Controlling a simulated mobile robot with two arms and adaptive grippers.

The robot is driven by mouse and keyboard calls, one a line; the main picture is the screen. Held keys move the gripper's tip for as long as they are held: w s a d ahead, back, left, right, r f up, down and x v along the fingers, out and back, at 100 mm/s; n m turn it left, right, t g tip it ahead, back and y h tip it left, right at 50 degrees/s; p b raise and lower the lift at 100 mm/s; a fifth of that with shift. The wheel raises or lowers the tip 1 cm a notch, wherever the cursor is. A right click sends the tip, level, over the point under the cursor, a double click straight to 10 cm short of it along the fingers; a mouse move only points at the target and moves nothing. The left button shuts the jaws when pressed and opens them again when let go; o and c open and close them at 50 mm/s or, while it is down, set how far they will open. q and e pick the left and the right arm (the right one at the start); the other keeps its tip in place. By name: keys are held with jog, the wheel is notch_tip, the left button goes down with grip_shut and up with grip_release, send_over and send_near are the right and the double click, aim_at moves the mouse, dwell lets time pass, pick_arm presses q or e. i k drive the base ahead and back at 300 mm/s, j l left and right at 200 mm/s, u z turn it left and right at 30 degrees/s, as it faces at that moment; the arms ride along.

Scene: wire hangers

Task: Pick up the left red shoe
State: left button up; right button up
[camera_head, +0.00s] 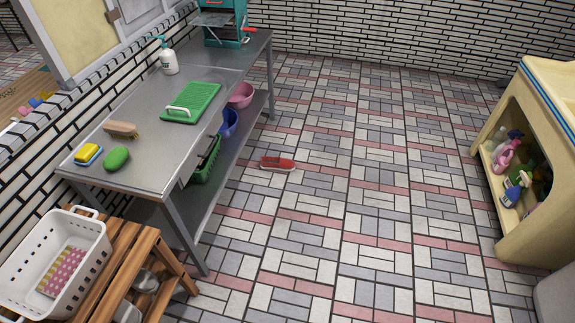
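One red shoe (277,163) with a pale sole edge lies on the tiled floor, to the right of the metal table. It is small in the picture, and I cannot tell whether it is a left or a right shoe. No second red shoe shows. Nothing touches it that I can see. Neither of my grippers is in view.
A metal table (150,160) stands along the left wall, with a green cutting board (195,103) on top. A wooden rack (121,270) with a white basket (93,226) is at the lower left. A cream cabinet (545,110) stands right. Floor between is open.

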aim_at(283, 164)
jog(key=i+l, duration=0.6)
jog(key=l, duration=0.25)
jog(key=i+l, duration=0.3)
jog(key=l+u, duration=0.05)
jog(key=l, duration=0.05)
